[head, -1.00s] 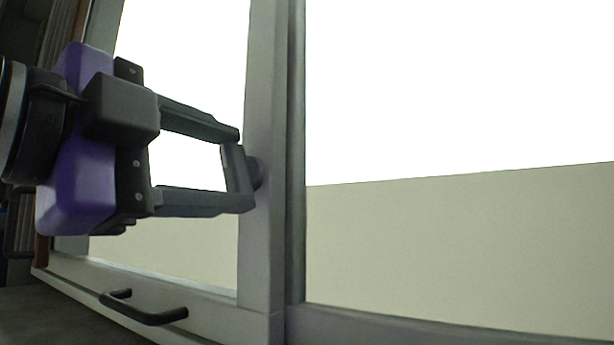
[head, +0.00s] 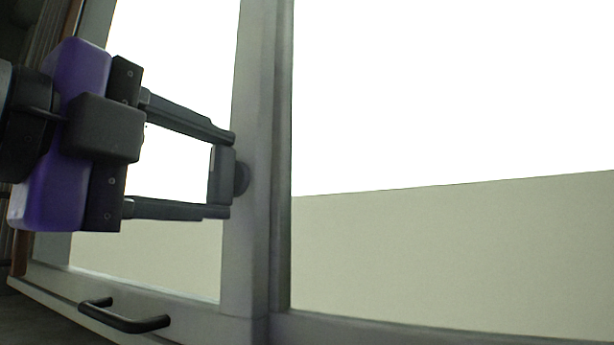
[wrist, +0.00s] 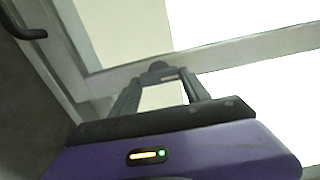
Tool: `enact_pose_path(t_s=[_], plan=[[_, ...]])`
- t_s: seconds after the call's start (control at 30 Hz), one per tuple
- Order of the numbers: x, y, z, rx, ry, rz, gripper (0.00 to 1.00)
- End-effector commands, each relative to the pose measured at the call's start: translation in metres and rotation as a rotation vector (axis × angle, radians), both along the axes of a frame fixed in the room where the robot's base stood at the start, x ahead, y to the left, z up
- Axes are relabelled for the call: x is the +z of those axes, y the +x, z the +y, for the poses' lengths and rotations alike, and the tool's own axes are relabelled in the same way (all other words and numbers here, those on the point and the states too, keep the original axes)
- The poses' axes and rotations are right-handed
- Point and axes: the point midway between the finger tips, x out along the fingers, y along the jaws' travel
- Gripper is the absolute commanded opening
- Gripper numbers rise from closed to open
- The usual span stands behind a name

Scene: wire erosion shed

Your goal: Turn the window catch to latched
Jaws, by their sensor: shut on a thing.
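The window catch (head: 220,176) is a short grey lever on a round base, mounted on the upright frame bar of the window. It stands nearly upright in the head view. My gripper (head: 226,174) is shut on the catch, with one finger at the lever's upper end and the other at its lower end. In the wrist view the catch (wrist: 160,68) shows between the fingertips, its lever partly hidden by them.
A black pull handle (head: 122,317) sticks out from the lower window rail, below my gripper. The window frame bar (head: 258,240) runs upright beside the catch. Bright glass lies on both sides of the bar.

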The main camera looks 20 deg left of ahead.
Motion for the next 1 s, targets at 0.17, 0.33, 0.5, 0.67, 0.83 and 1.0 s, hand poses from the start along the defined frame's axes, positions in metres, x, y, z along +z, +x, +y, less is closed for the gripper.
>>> enact_pose_path(t_s=[0.17, 0.33, 0.5, 0.67, 0.83, 1.0], plan=[[-0.001, 0.000, 0.000, -0.001, 0.002, 0.004, 0.60], [-0.001, 0.000, 0.000, -0.001, 0.001, 0.002, 0.76], [-0.001, 0.000, 0.000, -0.001, 0.000, 0.002, 0.76], [0.000, -0.008, 0.001, 0.001, 0.000, 0.000, 0.76], [-0.001, -0.033, 0.003, 0.002, 0.001, -0.001, 0.76], [-0.001, -0.060, 0.005, 0.001, 0.001, 0.000, 0.76]])
